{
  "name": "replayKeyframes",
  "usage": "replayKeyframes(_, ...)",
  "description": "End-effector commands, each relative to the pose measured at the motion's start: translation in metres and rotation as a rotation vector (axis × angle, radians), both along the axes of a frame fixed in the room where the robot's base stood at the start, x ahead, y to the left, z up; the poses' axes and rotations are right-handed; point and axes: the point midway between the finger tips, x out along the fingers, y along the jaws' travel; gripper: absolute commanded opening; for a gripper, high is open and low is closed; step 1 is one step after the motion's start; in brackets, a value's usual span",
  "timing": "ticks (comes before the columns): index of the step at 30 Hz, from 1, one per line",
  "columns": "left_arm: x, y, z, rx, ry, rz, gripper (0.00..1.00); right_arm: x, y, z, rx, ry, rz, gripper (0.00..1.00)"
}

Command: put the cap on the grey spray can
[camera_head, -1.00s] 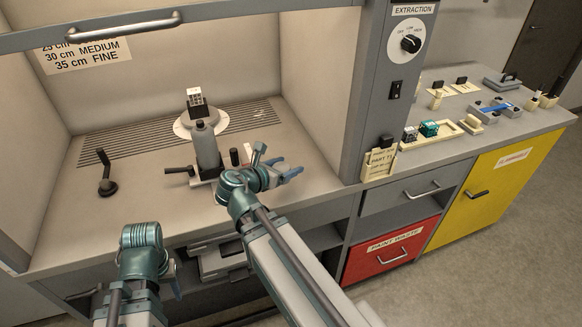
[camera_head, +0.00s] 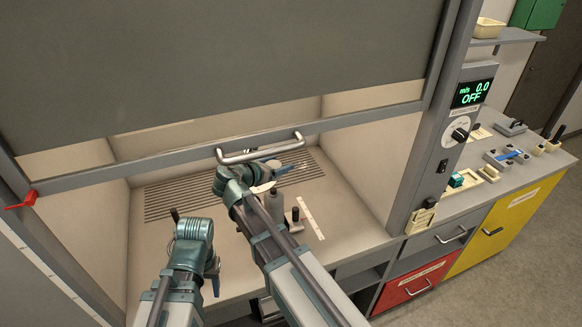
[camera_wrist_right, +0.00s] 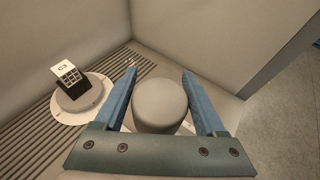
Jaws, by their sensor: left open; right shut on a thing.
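My right gripper (camera_wrist_right: 160,80) is shut on a round, flat-topped grey piece that looks like the cap (camera_wrist_right: 160,103), one blue finger on each side. In the head view the right gripper (camera_head: 288,168) is inside the hood, near the sash handle in the picture. The grey spray can (camera_head: 275,205) stands on the hood floor, partly covered by my right arm, so its top cannot be made out. My left gripper (camera_head: 214,275) is open and low at the hood's front edge.
The sash handle (camera_head: 260,148) crosses the view close to my right wrist. A white strip (camera_head: 312,216) and a small dark-topped item (camera_head: 295,214) lie right of the can.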

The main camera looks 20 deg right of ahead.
Motion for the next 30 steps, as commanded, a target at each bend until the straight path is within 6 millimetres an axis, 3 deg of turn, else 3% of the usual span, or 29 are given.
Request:
replayKeyframes(11,0.0,0.0,0.0,0.0,0.0,0.0,0.5,0.003,0.004,0.0,0.0,0.0,0.005,0.13)
replayKeyframes(30,0.0,0.0,-0.049,0.0,0.0,0.002,0.5,0.002,0.003,-0.049,0.0,0.0,0.005,0.13)
